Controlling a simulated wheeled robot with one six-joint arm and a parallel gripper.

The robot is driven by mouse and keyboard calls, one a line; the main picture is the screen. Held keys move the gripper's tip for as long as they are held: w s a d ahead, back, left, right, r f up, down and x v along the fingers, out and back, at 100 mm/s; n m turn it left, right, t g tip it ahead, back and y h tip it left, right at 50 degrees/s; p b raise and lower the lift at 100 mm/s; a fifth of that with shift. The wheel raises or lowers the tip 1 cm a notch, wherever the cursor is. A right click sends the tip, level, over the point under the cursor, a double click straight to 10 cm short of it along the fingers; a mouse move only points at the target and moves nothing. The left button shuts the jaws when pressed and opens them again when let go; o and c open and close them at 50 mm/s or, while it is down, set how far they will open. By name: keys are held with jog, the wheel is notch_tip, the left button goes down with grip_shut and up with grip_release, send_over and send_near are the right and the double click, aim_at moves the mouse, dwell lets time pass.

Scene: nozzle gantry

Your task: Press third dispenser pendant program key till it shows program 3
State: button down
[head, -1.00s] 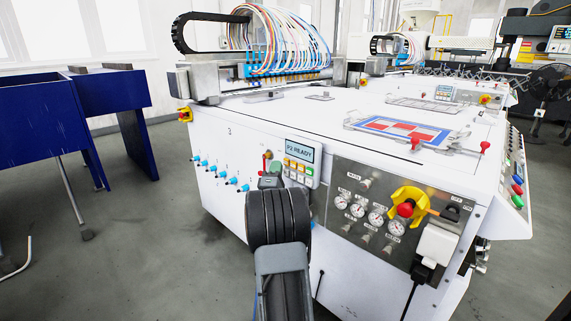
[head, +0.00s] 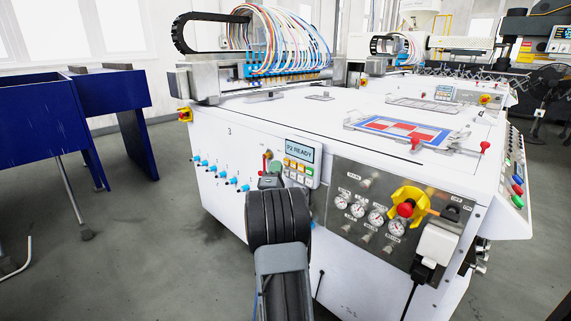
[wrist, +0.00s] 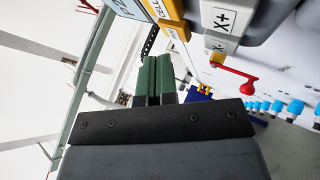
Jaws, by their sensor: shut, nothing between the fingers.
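The dispenser pendant (head: 299,160) is on the front of the white machine marked 3. Its screen (head: 300,151) reads "P2 READY", with yellow and pale keys below it. In the wrist view a yellow key (wrist: 172,27) and a white key marked X+ (wrist: 221,25) show close up, with part of the screen (wrist: 130,8) at the top edge. My gripper (wrist: 157,60) is shut and empty, its green fingers together beside the yellow key. Whether the fingertips touch a key cannot be told. In the head view my gripper (head: 274,167) is at the pendant's left side, partly hidden by my arm.
A red-handled valve (wrist: 235,75) is close to the fingers in the wrist view. Several blue fittings (head: 221,174) stick out of the panel at left. A gauge panel with a yellow and red switch (head: 405,208) is at right. Open floor lies at left.

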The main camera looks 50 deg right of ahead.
jog(key=shift+d, duration=0.1)
jog(key=shift+d+b, duration=0.3)
jog(key=shift+b, duration=0.05)
jog(key=shift+s+d, duration=0.1)
jog(key=shift+d, duration=0.45)
dwell(0.8)
jog(key=shift+a+b, duration=0.15)
jog(key=shift+b, duration=0.15)
jog(key=shift+a+b, duration=0.3)
jog(key=shift+a, duration=0.5)
jog(key=shift+w+a+b, duration=0.15)
jog(key=shift+a+b, duration=0.2)
jog(key=shift+a, duration=0.9)
jog(key=shift+w+a+b, duration=0.1)
jog(key=shift+a+b, duration=0.2)
jog(key=shift+a, duration=0.95)
